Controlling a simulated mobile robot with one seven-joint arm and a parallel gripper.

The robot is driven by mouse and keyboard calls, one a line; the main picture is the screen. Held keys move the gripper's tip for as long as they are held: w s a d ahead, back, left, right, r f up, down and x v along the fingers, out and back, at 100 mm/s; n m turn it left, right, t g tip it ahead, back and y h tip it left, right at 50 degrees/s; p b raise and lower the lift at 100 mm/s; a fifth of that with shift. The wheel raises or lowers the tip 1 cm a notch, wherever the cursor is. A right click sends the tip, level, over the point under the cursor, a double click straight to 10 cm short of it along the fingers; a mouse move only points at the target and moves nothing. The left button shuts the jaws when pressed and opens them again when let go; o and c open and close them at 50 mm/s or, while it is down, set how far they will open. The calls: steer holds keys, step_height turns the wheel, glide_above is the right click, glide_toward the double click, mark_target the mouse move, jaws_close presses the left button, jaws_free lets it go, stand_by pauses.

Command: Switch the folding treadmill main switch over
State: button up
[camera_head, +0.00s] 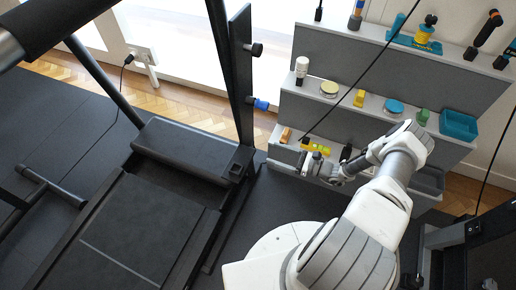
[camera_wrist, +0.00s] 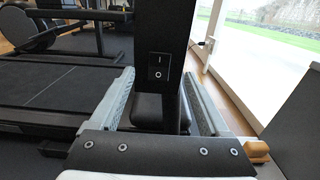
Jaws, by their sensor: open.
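The folding treadmill (camera_head: 140,225) stands at the left in the head view, with its deck, motor cover and dark uprights. In the wrist view the main switch (camera_wrist: 158,67) is a small black rocker with white I and O marks on a black upright. Which side of the rocker is pressed in is too small to tell. My gripper (camera_head: 308,160) is to the right of the treadmill, in front of the shelves. In the wrist view its fingers (camera_wrist: 158,74) are spread and empty. The switch appears between them, farther off and apart from both.
A stepped grey shelf rack (camera_head: 340,60) holds bottles, tins and tools, right behind my gripper. An orange block (camera_wrist: 257,148) shows close to the right finger. A window door (camera_wrist: 245,45) lies beyond. The floor between my gripper and the treadmill upright looks clear.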

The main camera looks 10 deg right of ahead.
mark_target(252, 145)
steer(key=b+x, duration=0.1)
steer(key=x, duration=0.6)
steer(key=shift+w+a, duration=0.25)
steer(key=shift+a, duration=0.05)
